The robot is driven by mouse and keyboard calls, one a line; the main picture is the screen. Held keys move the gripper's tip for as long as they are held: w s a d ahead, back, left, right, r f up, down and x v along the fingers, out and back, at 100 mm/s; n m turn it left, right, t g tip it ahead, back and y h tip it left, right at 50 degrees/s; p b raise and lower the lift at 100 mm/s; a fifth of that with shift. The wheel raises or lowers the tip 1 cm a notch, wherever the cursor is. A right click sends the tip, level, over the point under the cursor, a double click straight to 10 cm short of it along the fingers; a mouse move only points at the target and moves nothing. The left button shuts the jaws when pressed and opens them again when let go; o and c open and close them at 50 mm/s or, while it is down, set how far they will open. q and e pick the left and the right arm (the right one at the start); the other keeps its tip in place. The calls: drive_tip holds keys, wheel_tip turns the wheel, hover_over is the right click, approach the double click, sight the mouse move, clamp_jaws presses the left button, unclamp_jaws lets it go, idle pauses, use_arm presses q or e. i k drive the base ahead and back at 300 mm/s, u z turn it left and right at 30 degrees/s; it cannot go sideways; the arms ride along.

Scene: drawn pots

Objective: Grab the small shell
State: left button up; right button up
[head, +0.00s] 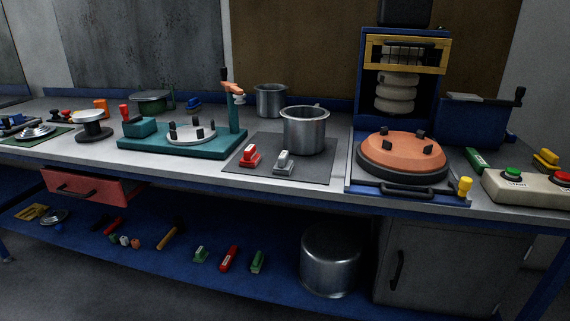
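Several plain metal pots that could be called shells are in the head view. One open silver pot (304,132) stands upright on a dark grey mat (250,166) in the middle of the bench. Another open silver pot (270,101) stands behind it to the left, near the back edge, and looks smaller in the picture. A larger silver pot (330,260) is on the blue lower shelf. I cannot tell for sure which one is the small shell. Neither of my grippers shows in this view.
A red clamp (250,156) and a grey clamp (283,162) sit on the mat before the pot. A teal fixture (180,140) stands left, with an upright post near the pots. A blue press (402,150) with an orange disc stands right. A control box (530,188) is far right.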

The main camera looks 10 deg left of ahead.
sight(305, 126)
drive_tip(key=z, duration=1.15)
drive_tip(key=i, duration=0.9)
drive_tip(key=u, duration=0.7)
